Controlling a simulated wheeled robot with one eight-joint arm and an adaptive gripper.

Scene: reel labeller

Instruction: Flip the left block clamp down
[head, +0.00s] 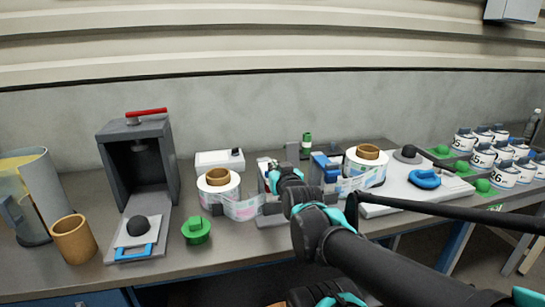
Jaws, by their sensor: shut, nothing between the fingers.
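The reel labeller stands mid-bench, with a left label reel (218,190) and a right label reel (366,164) and a label strip running between them. A grey left block (270,217) stands just right of the left reel, partly behind my arm. My gripper (270,176) is at the top of this block, shut and empty as far as I can see. The left block clamp is hidden or too small to tell apart from my gripper, so its position and any contact are unclear. A blue-topped block (326,166) stands further right.
A grey press (140,158) with a red handle and a green knob (196,231) stand left. A brown cup (73,239) is at far left. A white plate (400,191) with a blue ring (425,179) lies right, before several white jars (483,156). My arm crosses the lower right.

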